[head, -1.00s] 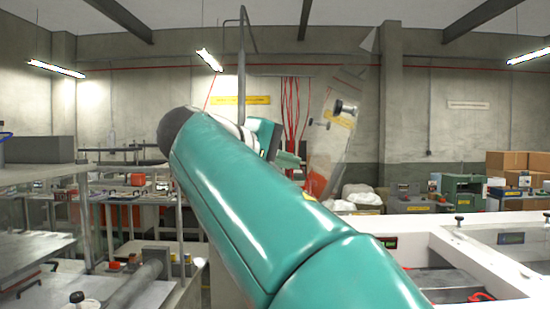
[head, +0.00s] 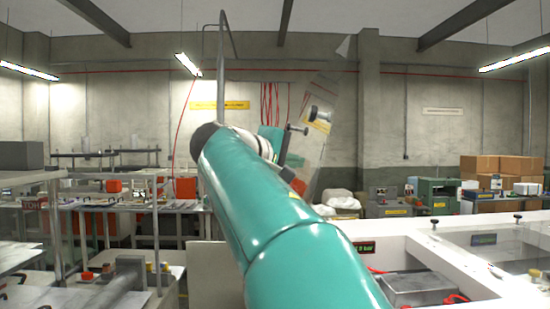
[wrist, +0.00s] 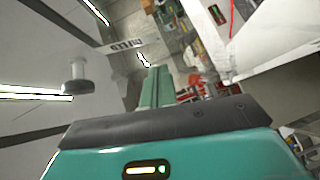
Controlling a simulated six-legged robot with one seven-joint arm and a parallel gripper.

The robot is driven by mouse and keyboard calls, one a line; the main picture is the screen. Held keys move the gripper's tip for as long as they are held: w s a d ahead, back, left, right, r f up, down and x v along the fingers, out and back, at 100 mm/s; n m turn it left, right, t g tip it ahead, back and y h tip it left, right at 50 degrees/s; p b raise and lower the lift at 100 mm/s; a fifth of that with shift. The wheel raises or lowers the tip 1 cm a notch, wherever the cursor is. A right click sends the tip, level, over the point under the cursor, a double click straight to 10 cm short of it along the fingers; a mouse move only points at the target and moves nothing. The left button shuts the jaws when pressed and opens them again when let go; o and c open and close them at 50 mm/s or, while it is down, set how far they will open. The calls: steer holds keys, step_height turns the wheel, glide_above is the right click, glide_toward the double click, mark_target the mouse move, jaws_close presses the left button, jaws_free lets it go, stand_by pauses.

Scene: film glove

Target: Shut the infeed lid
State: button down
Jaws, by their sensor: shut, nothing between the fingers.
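The infeed lid (head: 312,152) is a clear panel standing raised and steeply tilted beyond my arm in the head view. It carries a yellow label and dark knobs (head: 318,113). In the wrist view a grey knob (wrist: 77,82) and a pale lettered label (wrist: 133,44), its text reversed, show on the clear panel. My gripper (wrist: 155,88) is shut and empty, its teal fingers right of that knob. I cannot tell whether they touch the panel. In the head view my gripper overlaps the lid's left side and its fingertips are hard to make out.
The white machine housing (head: 395,232) fills the lower right, with an open bay holding a grey metal box (head: 418,288) and red cables. Benches (head: 125,203) with metal posts stand at left. Cardboard boxes (head: 480,166) and green machines (head: 437,190) are at the back right.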

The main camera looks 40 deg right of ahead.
steer(key=shift+s+d+f, duration=0.15)
steer(key=shift+s+d, duration=0.6)
steer(key=shift+d+f, duration=0.1)
steer(key=shift+d, duration=0.1)
steer(key=shift+s, duration=0.15)
steer(key=shift+d, duration=0.1)
